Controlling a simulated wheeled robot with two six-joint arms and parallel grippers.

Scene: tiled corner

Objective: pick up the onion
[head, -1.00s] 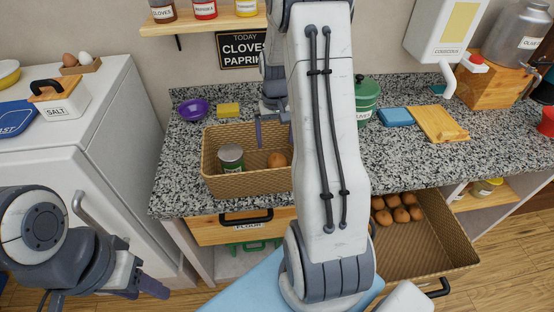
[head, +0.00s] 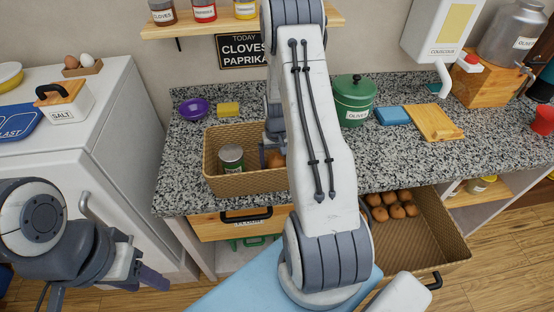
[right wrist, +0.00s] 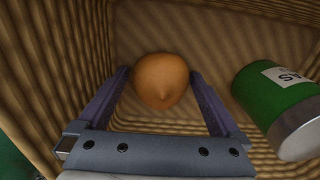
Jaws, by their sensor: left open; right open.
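The onion (head: 277,160), round and orange-brown, lies in the woven basket (head: 245,184) on the counter. In the right wrist view the onion (right wrist: 162,82) sits between the two finger tips of my right gripper (right wrist: 161,76), which is open. A small gap shows on each side of it. In the head view my right gripper (head: 273,155) is down inside the basket, partly hidden by my arm. My left gripper (head: 110,290) is open and empty at the lower left, in front of the white cabinet.
A green can (head: 231,158) stands in the basket, left of the onion; it also shows in the right wrist view (right wrist: 274,100). Basket walls surround my right gripper. An open drawer (head: 415,235) at the right holds several brown round items (head: 390,207).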

